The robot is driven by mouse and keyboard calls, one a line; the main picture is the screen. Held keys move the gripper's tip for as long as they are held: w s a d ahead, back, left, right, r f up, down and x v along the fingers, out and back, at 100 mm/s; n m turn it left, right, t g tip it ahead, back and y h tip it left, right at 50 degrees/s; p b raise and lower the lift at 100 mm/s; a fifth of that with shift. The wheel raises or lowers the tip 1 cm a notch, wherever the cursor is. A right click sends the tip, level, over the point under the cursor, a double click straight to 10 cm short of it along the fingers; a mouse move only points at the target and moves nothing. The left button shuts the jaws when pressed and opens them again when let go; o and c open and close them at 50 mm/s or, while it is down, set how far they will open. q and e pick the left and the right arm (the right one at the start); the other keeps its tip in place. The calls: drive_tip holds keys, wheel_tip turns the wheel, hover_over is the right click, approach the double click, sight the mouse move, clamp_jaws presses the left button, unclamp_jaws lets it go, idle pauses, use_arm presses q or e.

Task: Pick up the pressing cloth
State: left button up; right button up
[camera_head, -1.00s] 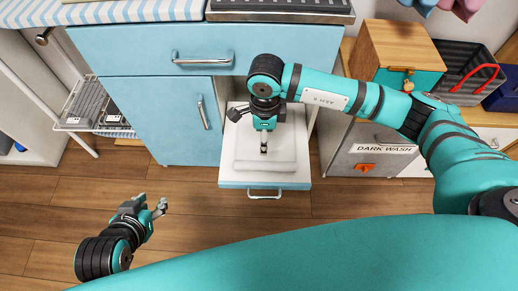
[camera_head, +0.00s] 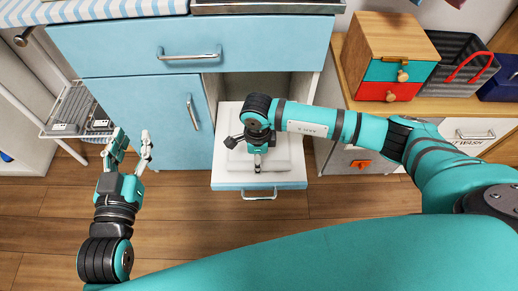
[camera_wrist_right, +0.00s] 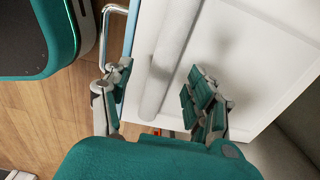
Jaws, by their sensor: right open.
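The pressing cloth appears to be the white folded cloth (camera_head: 286,154) lying in the open drawer (camera_head: 220,176). In the right wrist view its thick rounded edge (camera_wrist_right: 166,55) runs near the drawer's blue front. My right gripper (camera_head: 257,162) points down over the cloth and hides part of it. In the right wrist view my right gripper (camera_wrist_right: 158,97) is open, with its fingers on either side of the rounded edge. Nothing is held, and I cannot tell whether the fingers touch the cloth. My left gripper (camera_head: 132,142) is open and empty, left of the drawer.
The drawer handle (camera_head: 259,195) sticks out in front. A blue cabinet (camera_head: 150,115) stands left of the drawer, with a wire rack (camera_head: 75,108) beyond it. A wooden box (camera_head: 385,45) and a black basket (camera_head: 455,60) stand on the right counter. The floor in front is clear.

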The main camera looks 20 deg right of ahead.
drive_tip(key=f, duration=0.1)
drive_tip(key=f+b, duration=0.1)
drive_tip(key=f, duration=0.2)
drive_tip(key=shift+w+d+f+b, duration=0.2)
drive_tip(key=shift+d+f+b, duration=0.05)
drive_tip(key=shift+f+b, duration=0.05)
use_arm(q)
wheel_tip(320, 180, up, 7)
drive_tip(key=t+h, duration=0.1)
drive_tip(key=t, duration=0.3)
drive_tip(key=shift+s+d+t+h, duration=0.3)
drive_tip(key=shift+s+d+h, duration=0.1)
drive_tip(key=shift+s+d, duration=0.05)
use_arm(e)
clamp_jaws()
